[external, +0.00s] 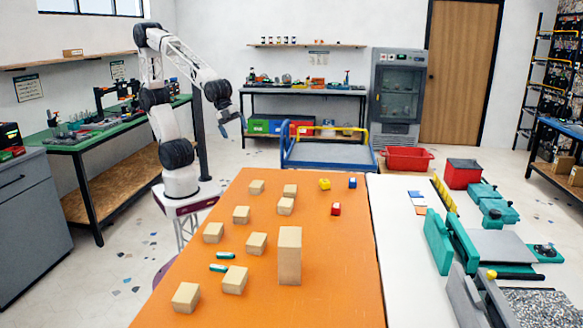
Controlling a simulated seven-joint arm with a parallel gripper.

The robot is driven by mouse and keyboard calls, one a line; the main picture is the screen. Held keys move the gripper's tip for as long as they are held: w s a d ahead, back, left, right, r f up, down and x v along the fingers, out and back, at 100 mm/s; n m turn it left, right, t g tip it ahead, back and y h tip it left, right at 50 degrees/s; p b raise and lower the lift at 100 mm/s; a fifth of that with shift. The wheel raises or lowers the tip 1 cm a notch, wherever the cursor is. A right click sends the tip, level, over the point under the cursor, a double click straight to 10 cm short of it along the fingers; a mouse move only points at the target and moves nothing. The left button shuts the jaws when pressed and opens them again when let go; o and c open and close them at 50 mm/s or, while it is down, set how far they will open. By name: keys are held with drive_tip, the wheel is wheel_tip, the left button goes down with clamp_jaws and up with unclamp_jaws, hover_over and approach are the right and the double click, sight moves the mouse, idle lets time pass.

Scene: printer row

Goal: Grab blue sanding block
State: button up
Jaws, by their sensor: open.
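A small blue block (352,182) sits on the far right part of the orange table (340,290). It is next to a yellow block (324,184), with a red block (336,209) nearer the camera. A flat blue piece (415,194) also lies on the white surface further right; I cannot tell its exact kind. My gripper (232,128) is open and empty, in the air beyond the far left of the orange table, well away from the blue block. Its fingers point down.
Several wooden blocks (241,214) and two green cylinders (219,268) lie on the orange table's left half. A tall wooden block (290,256) stands near its middle. A blue cart (330,154) is behind the table.

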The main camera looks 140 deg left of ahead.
drive_tip(key=w+a+f+m+t+y, duration=0.1)
drive_tip(key=w+a+f+m, duration=0.15)
drive_tip(key=w+a, duration=0.45)
drive_tip(key=w+a+f+m+t+y, duration=0.1)
drive_tip(key=w+a+f+m, duration=0.2)
drive_tip(key=a, duration=0.7)
drive_tip(key=w+a+f+m+t+y, duration=0.1)
drive_tip(key=w+a+f+m, duration=0.1)
drive_tip(key=w+a+m, duration=0.55)
drive_tip(key=s+a+f+m+y, duration=0.1)
drive_tip(key=a+f, duration=0.3)
drive_tip(key=a, duration=0.4)
drive_tip(key=s+a+f+m+t+y, duration=0.1)
drive_tip(key=a+f+m+y, duration=0.1)
drive_tip(key=a+f, duration=0.3)
drive_tip(key=s+a+f+m+y, duration=0.1)
drive_tip(key=a+f+m, duration=0.2)
drive_tip(key=a, duration=0.9)
drive_tip(key=shift+s+a+f+m+t, duration=0.15)
drive_tip(key=shift+a+f+m+t, duration=0.2)
drive_tip(key=shift+f, duration=0.4)
drive_tip(key=shift+f, duration=0.1)
approach(351, 179)
drive_tip(key=x, duration=0.4)
drive_tip(key=shift+d, duration=0.25)
drive_tip(key=shift+x, duration=0.8)
